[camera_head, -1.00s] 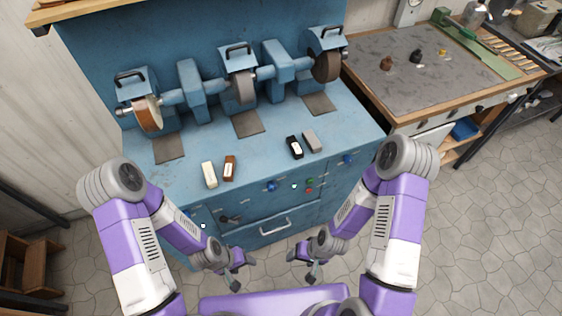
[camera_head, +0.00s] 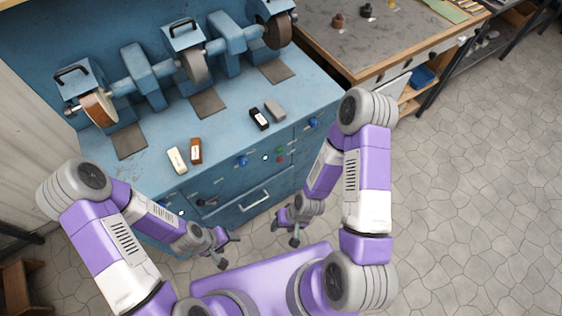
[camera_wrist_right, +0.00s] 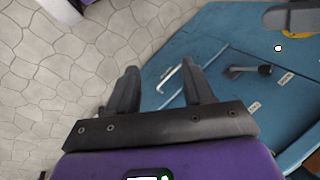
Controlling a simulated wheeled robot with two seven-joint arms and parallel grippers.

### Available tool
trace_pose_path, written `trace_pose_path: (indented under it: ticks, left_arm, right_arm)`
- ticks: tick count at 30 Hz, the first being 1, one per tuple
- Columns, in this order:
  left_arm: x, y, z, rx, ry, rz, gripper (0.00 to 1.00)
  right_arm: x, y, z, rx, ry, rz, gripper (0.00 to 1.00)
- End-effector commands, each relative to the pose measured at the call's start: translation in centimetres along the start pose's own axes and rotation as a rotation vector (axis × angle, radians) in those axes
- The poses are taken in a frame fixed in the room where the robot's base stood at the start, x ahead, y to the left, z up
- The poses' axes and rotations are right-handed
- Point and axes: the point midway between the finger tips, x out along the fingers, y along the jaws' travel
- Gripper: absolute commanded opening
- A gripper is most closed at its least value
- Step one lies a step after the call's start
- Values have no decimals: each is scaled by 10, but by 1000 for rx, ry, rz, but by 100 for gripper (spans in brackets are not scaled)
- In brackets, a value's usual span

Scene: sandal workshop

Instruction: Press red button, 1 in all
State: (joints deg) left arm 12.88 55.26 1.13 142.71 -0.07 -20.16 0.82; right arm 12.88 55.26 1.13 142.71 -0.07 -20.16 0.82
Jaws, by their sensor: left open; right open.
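The red button (camera_head: 280,160) is a small dot on the blue bench's front panel, just below a green button (camera_head: 279,150). My right gripper (camera_head: 286,231) is open and empty, in front of and below the panel, apart from the buttons. In the right wrist view its two spread fingers (camera_wrist_right: 160,82) point toward the bench front, and I cannot make out the red button there. My left gripper (camera_head: 229,251) is open and empty, further left in front of the drawer.
The blue bench (camera_head: 225,125) carries grinding wheels and several small blocks. Blue knobs (camera_head: 241,161), a drawer handle (camera_head: 254,201) and a dark lever (camera_wrist_right: 247,71) are on its front. A grey-topped workbench (camera_head: 350,45) stands at right. The tiled floor (camera_head: 460,190) right of the bench is clear.

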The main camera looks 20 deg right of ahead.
Motion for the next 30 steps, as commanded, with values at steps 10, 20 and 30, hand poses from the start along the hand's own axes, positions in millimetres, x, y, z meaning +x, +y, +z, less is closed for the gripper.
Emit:
trace_pose_path:
  ticks: [10,20,30]
  left_arm:
    - [0,0,0,0,0,0,61]
    - [0,0,0,0,0,0,61]
    - [0,0,0,0,0,0,61]
  right_arm:
    - [0,0,0,0,0,0,0]
    - [0,0,0,0,0,0,0]
    - [0,0,0,0,0,0,0]
